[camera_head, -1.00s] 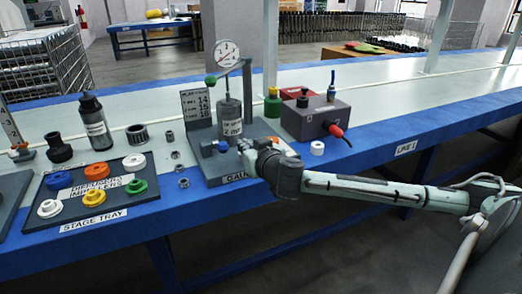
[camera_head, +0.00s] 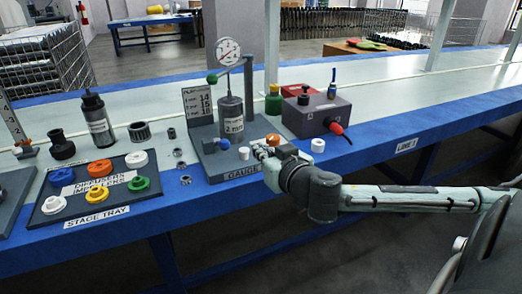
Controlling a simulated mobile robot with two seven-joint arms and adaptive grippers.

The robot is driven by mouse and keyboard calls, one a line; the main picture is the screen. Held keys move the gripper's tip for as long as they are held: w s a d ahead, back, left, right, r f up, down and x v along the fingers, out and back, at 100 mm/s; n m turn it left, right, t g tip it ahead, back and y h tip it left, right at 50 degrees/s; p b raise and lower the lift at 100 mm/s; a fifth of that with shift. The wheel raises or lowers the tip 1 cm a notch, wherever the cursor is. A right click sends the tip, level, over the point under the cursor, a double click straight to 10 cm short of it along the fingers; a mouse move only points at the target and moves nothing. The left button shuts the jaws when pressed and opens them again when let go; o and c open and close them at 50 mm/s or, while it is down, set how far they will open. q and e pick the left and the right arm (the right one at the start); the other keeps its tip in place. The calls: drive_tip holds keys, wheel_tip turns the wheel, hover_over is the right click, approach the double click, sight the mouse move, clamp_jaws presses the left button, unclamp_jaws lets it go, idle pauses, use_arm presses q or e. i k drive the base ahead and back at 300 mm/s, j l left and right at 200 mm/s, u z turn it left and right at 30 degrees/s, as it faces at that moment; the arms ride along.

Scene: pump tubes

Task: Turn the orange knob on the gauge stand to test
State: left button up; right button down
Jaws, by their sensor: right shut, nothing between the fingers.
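The gauge stand (camera_head: 218,170) sits at the front edge of the bench, with a round dial gauge (camera_head: 228,51) on its post and a grey cylinder labelled 2 mm (camera_head: 232,122). The orange knob (camera_head: 273,139) is at the right of its base, just behind my right gripper. My right gripper (camera_head: 258,152) is shut and empty at the front right of the stand; whether it touches the knob cannot be told. My left gripper is not in view.
A stage tray (camera_head: 108,204) with several coloured rings lies to the left. A grey box (camera_head: 318,118) with a red plug (camera_head: 336,128) stands to the right, a white ring (camera_head: 318,145) before it. The bench is clear farther right.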

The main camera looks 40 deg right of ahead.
sight(272, 139)
drive_tip(key=k+j, duration=0.15)
drive_tip(key=k, duration=0.35)
drive_tip(key=k+j, duration=0.2)
drive_tip(key=k, duration=0.25)
